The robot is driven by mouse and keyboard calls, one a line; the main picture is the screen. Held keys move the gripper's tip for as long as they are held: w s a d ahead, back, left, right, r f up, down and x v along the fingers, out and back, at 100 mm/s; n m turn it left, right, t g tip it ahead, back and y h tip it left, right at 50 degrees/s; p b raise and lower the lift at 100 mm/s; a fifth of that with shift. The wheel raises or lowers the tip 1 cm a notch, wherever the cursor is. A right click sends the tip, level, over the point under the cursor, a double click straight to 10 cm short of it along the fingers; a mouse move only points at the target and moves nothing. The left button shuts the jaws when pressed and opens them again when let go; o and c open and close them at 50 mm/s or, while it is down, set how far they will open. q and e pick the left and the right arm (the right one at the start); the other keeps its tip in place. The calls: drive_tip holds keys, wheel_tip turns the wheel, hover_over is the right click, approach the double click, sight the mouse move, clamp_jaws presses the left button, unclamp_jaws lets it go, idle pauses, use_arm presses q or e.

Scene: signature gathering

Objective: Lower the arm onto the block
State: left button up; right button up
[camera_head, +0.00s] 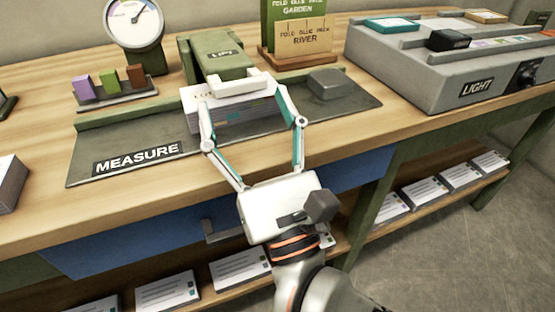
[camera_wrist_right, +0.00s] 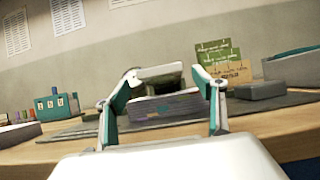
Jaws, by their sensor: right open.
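The dark green measuring arm (camera_head: 222,57), with lettering on its top and a pale handle at its front, shows raised and tilted in the wrist view (camera_wrist_right: 160,73). The white block (camera_head: 250,115), which looks like a stack of sheets, lies under its front on the mat marked MEASURE (camera_head: 130,162). The block also shows in the wrist view (camera_wrist_right: 167,108). My right gripper (camera_head: 250,120) is open, with one finger at each side of the block's front. I cannot tell whether the fingers touch it. My left gripper is not in view.
A round dial gauge (camera_head: 134,22) stands behind left, with coloured pieces on a small rack (camera_head: 112,92). A grey weight-like block (camera_head: 327,83) sits on the mat's right. A folder stand (camera_head: 298,38) is behind, and the LIGHT box (camera_head: 440,75) is at right.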

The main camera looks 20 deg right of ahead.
drive_tip(key=s+f, duration=0.1)
drive_tip(key=s, duration=1.3)
drive_tip(key=shift+f, duration=0.15)
drive_tip(key=shift+s, duration=0.1)
